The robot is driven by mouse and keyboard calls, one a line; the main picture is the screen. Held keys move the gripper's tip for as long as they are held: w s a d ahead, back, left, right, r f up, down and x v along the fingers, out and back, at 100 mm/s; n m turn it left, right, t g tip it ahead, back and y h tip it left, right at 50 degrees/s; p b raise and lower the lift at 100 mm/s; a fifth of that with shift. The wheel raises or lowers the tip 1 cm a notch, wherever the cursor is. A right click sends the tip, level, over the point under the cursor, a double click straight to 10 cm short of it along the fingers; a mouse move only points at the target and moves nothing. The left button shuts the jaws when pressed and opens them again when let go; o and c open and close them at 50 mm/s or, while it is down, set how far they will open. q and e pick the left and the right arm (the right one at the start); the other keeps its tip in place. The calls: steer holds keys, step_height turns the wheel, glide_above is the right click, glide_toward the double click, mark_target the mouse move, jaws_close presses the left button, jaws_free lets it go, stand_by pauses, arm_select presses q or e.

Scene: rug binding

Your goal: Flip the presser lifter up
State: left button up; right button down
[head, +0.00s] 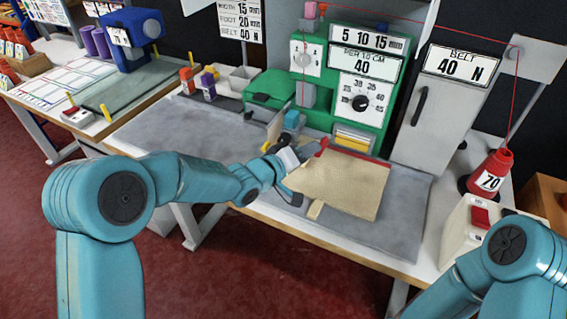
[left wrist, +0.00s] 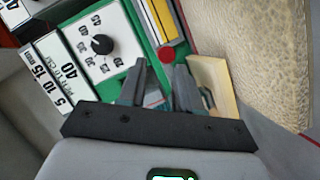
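The green binding machine (head: 373,107) stands at the back of the table, with its dial and number plates facing me. A small red round knob (left wrist: 167,54) shows just beyond my left fingertips in the left wrist view; I cannot tell for sure that it is the presser lifter's end. My left gripper (head: 287,172) is in front of the machine, at the left edge of the beige rug piece (head: 350,188). In the left wrist view its two fingers (left wrist: 158,72) are apart, with nothing clearly held between them. My right gripper is out of view.
A pale wooden block (left wrist: 212,82) lies beside the left fingers and the rug. A red thread cone (head: 489,175) and a white switch box (head: 470,224) stand at the right. The grey mat (head: 180,137) is clear at left.

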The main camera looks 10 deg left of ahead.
arm_select(q)
steer(key=v, duration=1)
steer(key=shift+s, duration=0.15)
